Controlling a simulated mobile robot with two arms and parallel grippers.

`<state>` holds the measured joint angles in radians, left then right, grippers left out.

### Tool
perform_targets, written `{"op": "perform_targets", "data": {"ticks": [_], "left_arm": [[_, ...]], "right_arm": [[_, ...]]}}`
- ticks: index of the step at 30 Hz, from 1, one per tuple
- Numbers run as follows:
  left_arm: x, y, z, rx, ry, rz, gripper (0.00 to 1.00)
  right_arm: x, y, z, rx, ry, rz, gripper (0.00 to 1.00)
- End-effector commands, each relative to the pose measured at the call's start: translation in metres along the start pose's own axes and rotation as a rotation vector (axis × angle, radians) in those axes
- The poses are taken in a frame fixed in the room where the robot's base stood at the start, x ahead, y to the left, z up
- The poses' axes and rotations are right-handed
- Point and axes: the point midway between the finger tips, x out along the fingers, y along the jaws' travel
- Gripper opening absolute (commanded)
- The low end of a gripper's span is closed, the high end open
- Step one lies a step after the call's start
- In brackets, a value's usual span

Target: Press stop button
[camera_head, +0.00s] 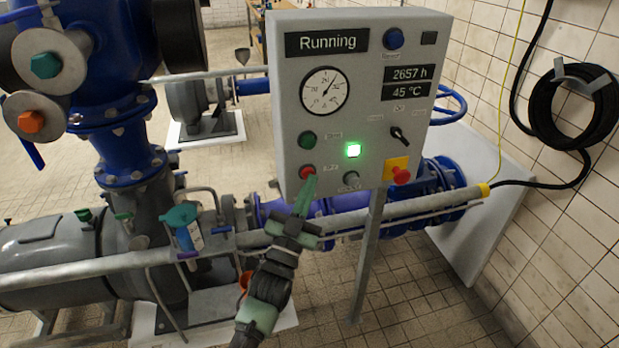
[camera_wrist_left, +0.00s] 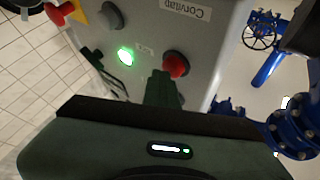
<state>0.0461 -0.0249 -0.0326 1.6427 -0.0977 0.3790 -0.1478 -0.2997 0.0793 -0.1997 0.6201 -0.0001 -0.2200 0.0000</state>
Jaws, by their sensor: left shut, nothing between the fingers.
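The grey control box (camera_head: 352,50) stands on a post, and its display reads "Running". The red stop button (camera_head: 307,172) is at its lower left, below a dark green button (camera_head: 307,139). In the left wrist view the red button (camera_wrist_left: 176,65) shows just beyond the fingertips (camera_wrist_left: 163,85). The right gripper is not in view.
A red emergency knob (camera_head: 401,175) on a yellow plate is at the box's lower right. A black selector switch (camera_head: 398,135) sits above it. A grey pipe (camera_head: 440,200) runs below the box. Blue pumps (camera_head: 125,150) stand at left. A coiled black hose (camera_head: 575,105) hangs on the right wall.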

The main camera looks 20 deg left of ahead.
Motion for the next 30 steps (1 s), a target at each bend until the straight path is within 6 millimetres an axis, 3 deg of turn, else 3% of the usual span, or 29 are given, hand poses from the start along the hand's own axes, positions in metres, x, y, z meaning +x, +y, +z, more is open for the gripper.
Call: {"op": "perform_targets", "data": {"ticks": [30], "left_arm": [[0.0065, -0.0055, 0.0053, 0.0, -0.001, -0.001, 0.0]], "right_arm": [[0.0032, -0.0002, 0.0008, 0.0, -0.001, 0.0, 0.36]]}}
